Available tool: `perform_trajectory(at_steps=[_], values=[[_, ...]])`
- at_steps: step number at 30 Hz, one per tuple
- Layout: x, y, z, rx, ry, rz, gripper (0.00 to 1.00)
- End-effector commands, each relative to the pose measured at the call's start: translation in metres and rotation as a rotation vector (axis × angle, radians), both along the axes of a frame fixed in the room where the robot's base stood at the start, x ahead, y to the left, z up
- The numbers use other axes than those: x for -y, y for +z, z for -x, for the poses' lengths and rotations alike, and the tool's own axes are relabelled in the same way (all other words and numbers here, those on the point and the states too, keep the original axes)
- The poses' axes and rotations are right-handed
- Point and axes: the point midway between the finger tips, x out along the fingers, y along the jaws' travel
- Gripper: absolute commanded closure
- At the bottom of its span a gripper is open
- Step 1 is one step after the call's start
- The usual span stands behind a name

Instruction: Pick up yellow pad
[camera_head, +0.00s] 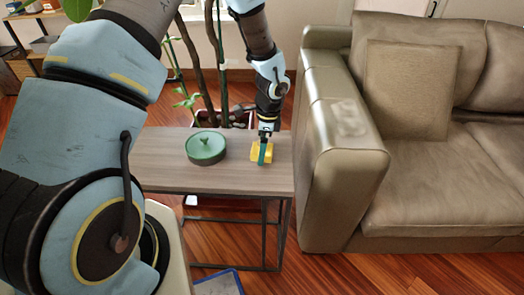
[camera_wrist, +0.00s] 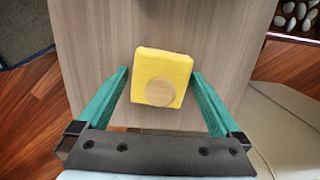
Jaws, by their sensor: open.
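The yellow pad (camera_wrist: 163,65) lies on the wooden side table (camera_wrist: 105,40). It is a soft-looking block with a round tan disc on its upper face. In the head view the pad (camera_head: 256,154) is near the table's right end, partly hidden by my gripper. My gripper (camera_head: 263,155) points down at it. In the wrist view my gripper (camera_wrist: 159,85) is open, with one green finger on each side of the pad. Gaps show between the pad and the fingers; the right finger looks closer to it. I cannot tell the exact height of the fingertips over the table.
A round green lidded pot (camera_head: 206,148) stands on the table left of the pad. A sofa (camera_head: 340,150) stands close to the table's right end. A potted plant (camera_head: 220,70) is behind the table. Bare wood lies between pot and pad.

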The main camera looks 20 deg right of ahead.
Motion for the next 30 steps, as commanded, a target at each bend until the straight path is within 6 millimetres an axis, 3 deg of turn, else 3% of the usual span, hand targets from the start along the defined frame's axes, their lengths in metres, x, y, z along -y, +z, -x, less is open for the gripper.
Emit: perform_trajectory(at_steps=[4, 22, 30], values=[[0.0002, 0.0002, -0.0001, 0.0, 0.0, 0.0, 0.0], [0.0003, 0.0004, 0.0, 0.0, 0.0, 0.0, 0.68], [0.0005, 0.0032, -0.0003, 0.0, 0.0, 0.001, 0.69]])
